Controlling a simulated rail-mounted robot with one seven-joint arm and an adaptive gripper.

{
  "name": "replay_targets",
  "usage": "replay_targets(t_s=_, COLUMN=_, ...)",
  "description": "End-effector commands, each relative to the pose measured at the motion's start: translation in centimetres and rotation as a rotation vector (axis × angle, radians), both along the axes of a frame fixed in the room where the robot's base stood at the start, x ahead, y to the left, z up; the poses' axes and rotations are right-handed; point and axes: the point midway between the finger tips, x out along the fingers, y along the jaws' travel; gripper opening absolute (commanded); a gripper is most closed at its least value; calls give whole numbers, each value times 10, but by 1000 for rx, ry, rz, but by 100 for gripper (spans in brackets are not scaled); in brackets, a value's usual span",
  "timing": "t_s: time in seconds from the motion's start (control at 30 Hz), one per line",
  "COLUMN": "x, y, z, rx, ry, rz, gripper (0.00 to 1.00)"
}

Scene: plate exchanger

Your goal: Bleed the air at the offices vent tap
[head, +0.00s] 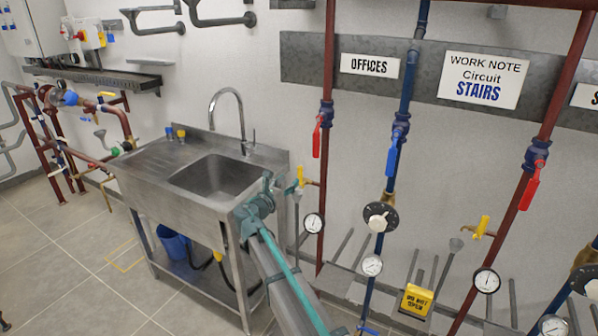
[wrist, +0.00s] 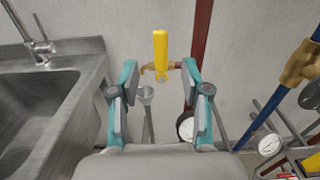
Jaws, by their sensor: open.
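The offices vent tap has a yellow lever (head: 300,174) and a brass body, on the red pipe below the OFFICES sign (head: 370,65). In the wrist view its yellow lever (wrist: 160,48) points up the picture, above the brass body (wrist: 161,70). My gripper (head: 278,186) is beside the tap in the head view and partly overlaps it. In the wrist view my gripper (wrist: 160,78) is open, its teal fingers left and right of the tap with gaps on both sides. No contact shows. A grey funnel (wrist: 146,93) shows below the tap, between the fingers.
The steel sink (head: 212,178) stands to the left, close to my arm. The red pipe (wrist: 200,35) and a gauge (wrist: 186,128) are close on the right. The blue pipe (head: 406,75) and stairs vent tap (head: 482,226) are further right.

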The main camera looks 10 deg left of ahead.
Motion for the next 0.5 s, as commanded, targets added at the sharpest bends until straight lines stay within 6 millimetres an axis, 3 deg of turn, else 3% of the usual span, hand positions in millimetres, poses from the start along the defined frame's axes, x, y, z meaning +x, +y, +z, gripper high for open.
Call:
replay_targets(t_s=0.3, x=53, y=-21, z=1, rx=2, ry=1, rz=-3, gripper=47)
replay_targets(t_s=0.5, x=75, y=-31, z=0, rx=3, ry=1, rz=-2, gripper=47)
